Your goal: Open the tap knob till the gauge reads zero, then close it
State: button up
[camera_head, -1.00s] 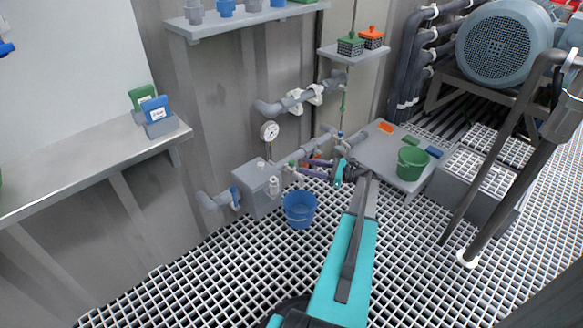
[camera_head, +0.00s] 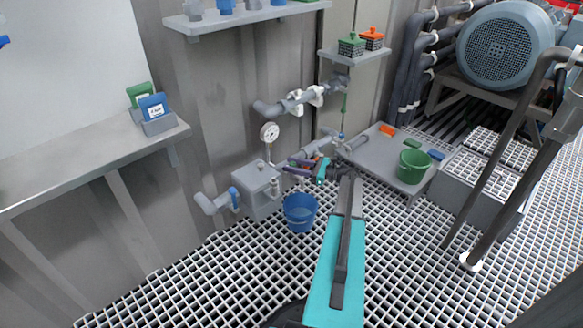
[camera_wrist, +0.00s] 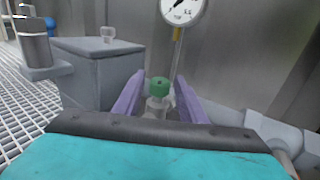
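The green tap knob (camera_wrist: 160,86) stands on a small grey fitting, seen in the wrist view between the two purple fingers of my gripper (camera_wrist: 159,92). The fingers are apart, with a gap on each side of the knob. The round white gauge (camera_wrist: 183,10) is above and behind the knob, partly cut off by the picture's top edge. In the head view the gauge (camera_head: 269,132) is on the wall piping and my gripper (camera_head: 298,166) is just below and right of it. The knob is hidden there behind the gripper.
A grey box (camera_head: 258,188) on the pipe stands left of my gripper. A blue bucket (camera_head: 300,212) stands on the grating below. A grey low table (camera_head: 378,163) with a green bucket (camera_head: 412,166) is to the right. Pipes run close along the wall.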

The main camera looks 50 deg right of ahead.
jog(key=c, duration=0.7)
jog(key=shift+s+a, duration=0.15)
jog(key=shift+a, duration=0.25)
jog(key=shift+c, duration=0.6)
jog(key=shift+d, duration=0.25)
